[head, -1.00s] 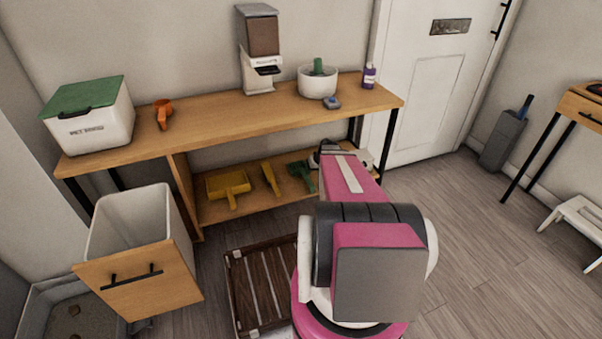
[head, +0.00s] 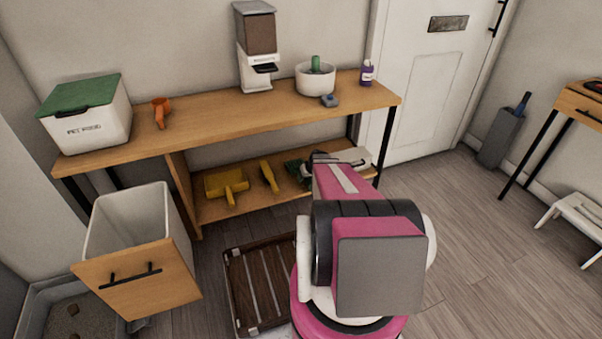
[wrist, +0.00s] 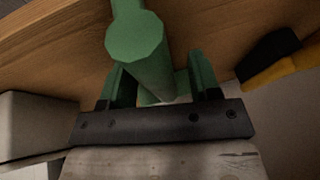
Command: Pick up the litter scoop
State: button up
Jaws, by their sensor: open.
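The litter scoop appears to be the green tool (head: 294,169) on the lower shelf; my arm partly covers it in the head view. In the wrist view its thick green handle (wrist: 140,48) points toward the camera and lies between the open fingers of my gripper (wrist: 157,80). The fingers stand on both sides of the handle; I cannot tell whether either touches it. The head of the scoop is hidden in the wrist view. In the head view my gripper is small and dark at the shelf, its fingers not clear.
A yellow brush (head: 268,176) and a yellow dustpan (head: 226,185) lie left of the scoop on the lower shelf (head: 205,212). A pale object (head: 352,157) sits to the right. The tabletop (head: 215,122) is above. An open bin drawer (head: 137,283) stands at left.

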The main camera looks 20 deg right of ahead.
jog(key=c, duration=1)
jog(key=shift+o, duration=0.2)
